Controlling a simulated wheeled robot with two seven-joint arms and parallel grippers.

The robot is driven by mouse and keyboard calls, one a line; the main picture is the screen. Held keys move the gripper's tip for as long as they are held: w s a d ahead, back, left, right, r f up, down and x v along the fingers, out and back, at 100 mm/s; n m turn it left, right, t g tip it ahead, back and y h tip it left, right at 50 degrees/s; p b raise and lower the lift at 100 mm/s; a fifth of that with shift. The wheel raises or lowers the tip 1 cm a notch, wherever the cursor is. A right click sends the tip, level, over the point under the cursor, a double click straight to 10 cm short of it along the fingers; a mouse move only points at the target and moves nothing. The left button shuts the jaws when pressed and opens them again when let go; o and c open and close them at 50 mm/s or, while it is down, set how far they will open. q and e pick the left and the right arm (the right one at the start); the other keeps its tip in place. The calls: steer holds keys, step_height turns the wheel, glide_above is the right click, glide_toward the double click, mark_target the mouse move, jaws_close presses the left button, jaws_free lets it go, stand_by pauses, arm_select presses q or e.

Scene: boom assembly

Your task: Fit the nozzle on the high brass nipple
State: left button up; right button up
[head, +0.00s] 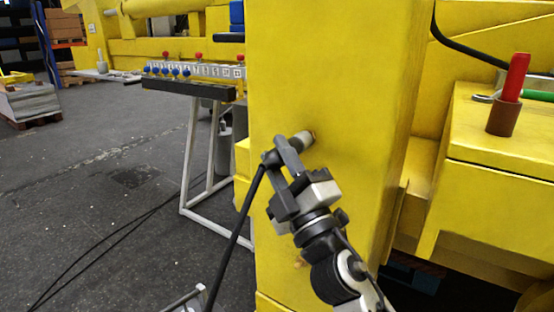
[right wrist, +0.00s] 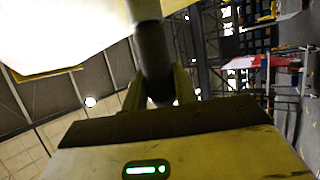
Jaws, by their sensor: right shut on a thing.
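My right gripper (head: 283,160) is shut on the nozzle (head: 301,141), a short grey cylinder in front of the yellow column (head: 350,90). The nozzle points at the column's face. Its far end is at or very close to a small brass-coloured spot, the high brass nipple (head: 314,135), which is mostly hidden; I cannot tell whether it is seated. A black hose (head: 236,235) hangs down from the nozzle. In the right wrist view the nozzle (right wrist: 153,60) shows as a dark cylinder between the fingers. A lower brass nipple (head: 300,262) shows beside my arm. My left gripper is out of view.
A rack with blue and red knobs (head: 195,72) stands on a grey frame at the left. A red marker in a brown holder (head: 503,118) stands on the yellow ledge at the right. Open dark floor (head: 90,190) lies at the left, with cables on it.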

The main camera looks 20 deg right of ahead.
steer(key=shift+w+d, duration=0.15)
steer(key=shift+d, duration=0.05)
steer(key=o, duration=1.2)
steer(key=shift+c, duration=0.2)
steer(key=shift+s+f, duration=0.25)
steer(key=shift+f, duration=0.05)
arm_select(q)
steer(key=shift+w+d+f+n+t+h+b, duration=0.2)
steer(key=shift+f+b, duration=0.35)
steer(key=shift+b, duration=1.2)
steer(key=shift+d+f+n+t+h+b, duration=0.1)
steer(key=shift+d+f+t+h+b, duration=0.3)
steer(key=shift+b, duration=1.35)
arm_select(e)
steer(key=v, duration=1.5)
steer(key=shift+s, duration=0.2)
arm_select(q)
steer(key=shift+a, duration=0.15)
arm_select(e)
steer(key=shift+d, duration=0.1)
